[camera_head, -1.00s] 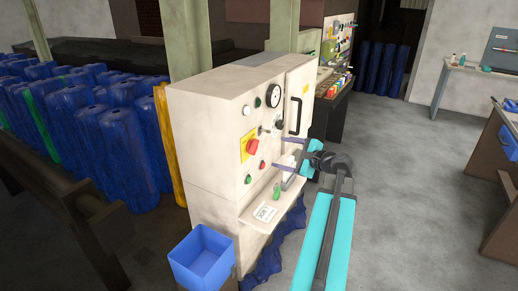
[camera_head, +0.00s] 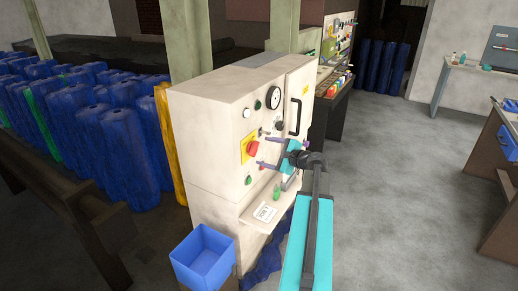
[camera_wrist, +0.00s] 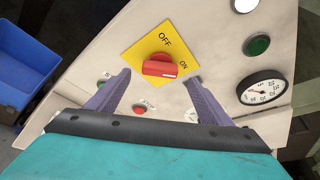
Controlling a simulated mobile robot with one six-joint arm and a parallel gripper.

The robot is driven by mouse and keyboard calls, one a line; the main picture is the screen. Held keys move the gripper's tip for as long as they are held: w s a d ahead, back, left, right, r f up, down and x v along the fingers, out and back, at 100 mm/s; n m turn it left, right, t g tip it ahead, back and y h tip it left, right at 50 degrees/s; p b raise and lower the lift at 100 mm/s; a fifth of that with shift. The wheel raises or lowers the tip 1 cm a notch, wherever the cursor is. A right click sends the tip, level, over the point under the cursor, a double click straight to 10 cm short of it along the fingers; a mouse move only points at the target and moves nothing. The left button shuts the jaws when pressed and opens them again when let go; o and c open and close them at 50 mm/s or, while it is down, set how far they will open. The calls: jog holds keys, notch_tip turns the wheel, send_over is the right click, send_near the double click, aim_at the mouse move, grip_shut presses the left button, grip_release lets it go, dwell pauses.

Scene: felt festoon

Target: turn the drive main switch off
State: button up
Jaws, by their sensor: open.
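The drive main switch is a red rotary knob (camera_head: 253,147) on a yellow plate on the front of the cream cabinet. In the wrist view the knob (camera_wrist: 160,68) lies across the plate, its pale-marked end toward the word ON; OFF is printed above it. My gripper (camera_head: 265,151) is open and empty, in front of the panel close to the switch. In the wrist view its purple fingers (camera_wrist: 158,76) stand left and right of the knob, apart from it. I cannot tell the exact gap to the panel.
Green and red buttons, a white lamp (camera_head: 247,113) and a round gauge (camera_head: 272,96) surround the switch. A black door handle (camera_head: 295,117) is to the right. A small shelf (camera_head: 246,218) with a card juts out below. A blue bin (camera_head: 203,257) stands at lower left.

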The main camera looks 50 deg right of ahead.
aim_at(257, 150)
jog(key=shift+p+x, duration=0.65)
jog(key=shift+x, duration=1.75)
jog(key=c, duration=1)
jog(key=shift+c, duration=0.2)
